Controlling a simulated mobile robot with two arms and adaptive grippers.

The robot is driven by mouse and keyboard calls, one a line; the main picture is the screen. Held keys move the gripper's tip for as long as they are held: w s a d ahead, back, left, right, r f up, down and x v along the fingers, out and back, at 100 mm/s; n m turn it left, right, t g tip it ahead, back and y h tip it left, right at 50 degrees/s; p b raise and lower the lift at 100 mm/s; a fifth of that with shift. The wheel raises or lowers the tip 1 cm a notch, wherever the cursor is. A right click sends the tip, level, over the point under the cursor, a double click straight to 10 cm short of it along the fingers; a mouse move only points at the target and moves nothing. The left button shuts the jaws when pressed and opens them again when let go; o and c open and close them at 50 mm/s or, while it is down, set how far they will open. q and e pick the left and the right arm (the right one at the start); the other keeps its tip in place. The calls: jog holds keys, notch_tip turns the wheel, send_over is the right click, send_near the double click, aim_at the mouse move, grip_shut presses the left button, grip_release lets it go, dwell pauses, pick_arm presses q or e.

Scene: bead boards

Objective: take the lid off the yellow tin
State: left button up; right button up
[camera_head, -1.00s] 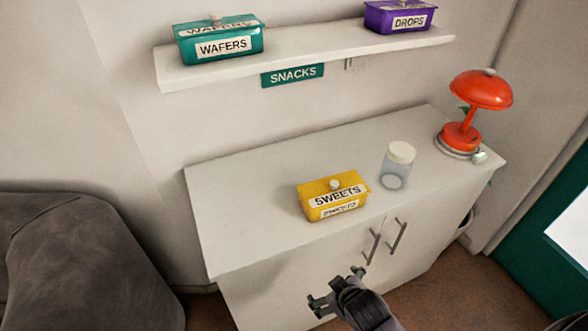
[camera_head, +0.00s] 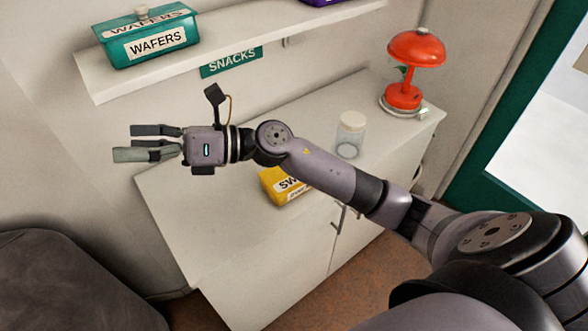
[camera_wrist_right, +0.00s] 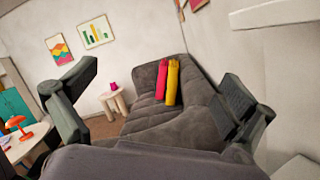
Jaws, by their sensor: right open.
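The yellow tin (camera_head: 272,186), labelled SWEETS in the earlier head view, stands on the white cabinet top in the head view. My right forearm passes in front of it and hides its upper part and its lid knob. My right gripper (camera_head: 148,144) is open and empty, up and left of the tin, above the cabinet's left end and pointing left. In the right wrist view its two fingers (camera_wrist_right: 165,100) are spread wide with nothing between them. The tin is not in that view. My left gripper is not in view.
A clear jar with a white lid (camera_head: 349,134) and a red lamp (camera_head: 408,75) stand on the cabinet (camera_head: 190,225) right of the tin. A shelf (camera_head: 270,38) above bears a green WAFERS tin (camera_head: 150,42). A grey sofa (camera_wrist_right: 150,112) lies beyond my fingers.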

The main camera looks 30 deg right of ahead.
jog(key=w+d+f+n+g+h, duration=0.2)
jog(key=d+f+n+g+h, duration=0.4)
jog(key=d+f+n+h, duration=0.45)
jog(key=d+r+h, duration=0.1)
jog(key=d+h, duration=0.8)
jog(key=d, duration=1.2)
jog(key=f, duration=0.3)
jog(key=f+p, duration=0.1)
jog(key=f, duration=0.3)
jog(key=f+p, duration=0.1)
jog(key=f, duration=0.3)
jog(key=shift+w, duration=0.25)
jog(key=shift+f+p, duration=0.5)
jog(key=shift+p, duration=0.15)
notch_tip(320, 180, down, 4)
jog(key=shift+d+r+p, duration=0.1)
jog(key=shift+r+p, duration=0.1)
jog(key=shift+p, duration=0.6)
jog(key=shift+f, duration=0.35)
jog(key=shift+w, duration=0.1)
